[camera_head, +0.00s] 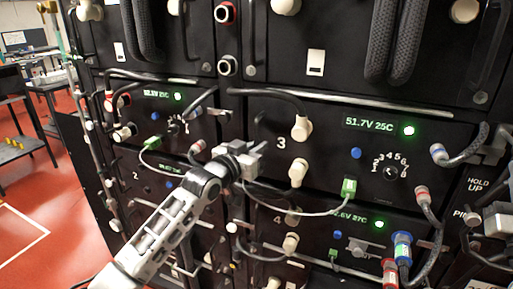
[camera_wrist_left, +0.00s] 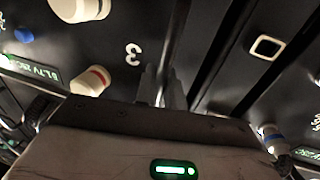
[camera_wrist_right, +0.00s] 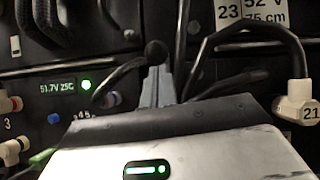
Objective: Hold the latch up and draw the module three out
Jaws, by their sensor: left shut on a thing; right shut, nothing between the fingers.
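Module three (camera_head: 325,150) is the black panel marked 3, with a lit 51.7V 25C display; it also shows in the left wrist view (camera_wrist_left: 108,48). My left gripper (camera_head: 250,160) is at its left side, just below the number. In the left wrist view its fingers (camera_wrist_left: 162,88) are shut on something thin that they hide. My right gripper (camera_wrist_right: 158,88) is shut and empty in the right wrist view. A black round knob (camera_wrist_right: 156,50) shows at its fingertips; I cannot tell whether they touch. The HOLD UP label (camera_head: 479,183) is at the right; I cannot make out the latch clearly.
A green plug (camera_head: 348,188) with a pale lead hangs across module three's lower front. A red-ended cable plug (camera_head: 422,193) and a blue one (camera_head: 402,245) stand at the right. Module four (camera_head: 310,229) is below. Open red floor (camera_head: 35,200) lies left of the rack.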

